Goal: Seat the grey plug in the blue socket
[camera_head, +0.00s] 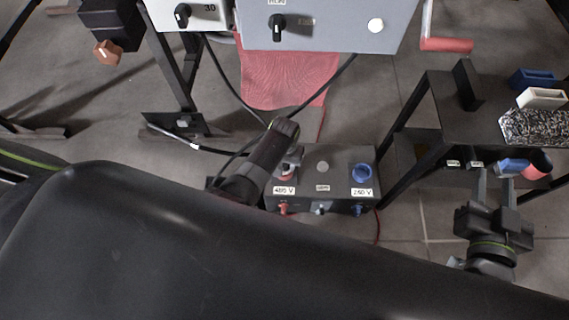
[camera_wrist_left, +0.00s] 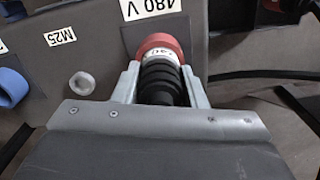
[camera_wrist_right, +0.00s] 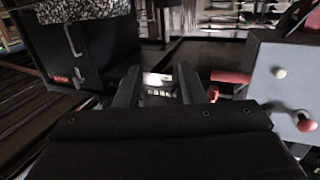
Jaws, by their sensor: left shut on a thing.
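The blue socket (camera_head: 362,173) is a round ring on top of a dark box, at its right end; it also shows at the left edge of the left wrist view (camera_wrist_left: 10,88). My left gripper (camera_head: 287,165) is over the box's left end, by the red socket (camera_wrist_left: 160,44). It is shut on a plug with a black ribbed body (camera_wrist_left: 160,80) and a pale labelled band, its front at the red socket. How deep it sits is hidden. My right gripper (camera_head: 495,183) is open and apart from the box, at the right; its fingers also show in the right wrist view (camera_wrist_right: 157,88).
The dark box (camera_head: 340,155) carries 480 V and 240 V labels and a small grey cap (camera_head: 322,166) between the sockets. A grey control cabinet (camera_head: 340,25) stands behind. Black cables run near the box.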

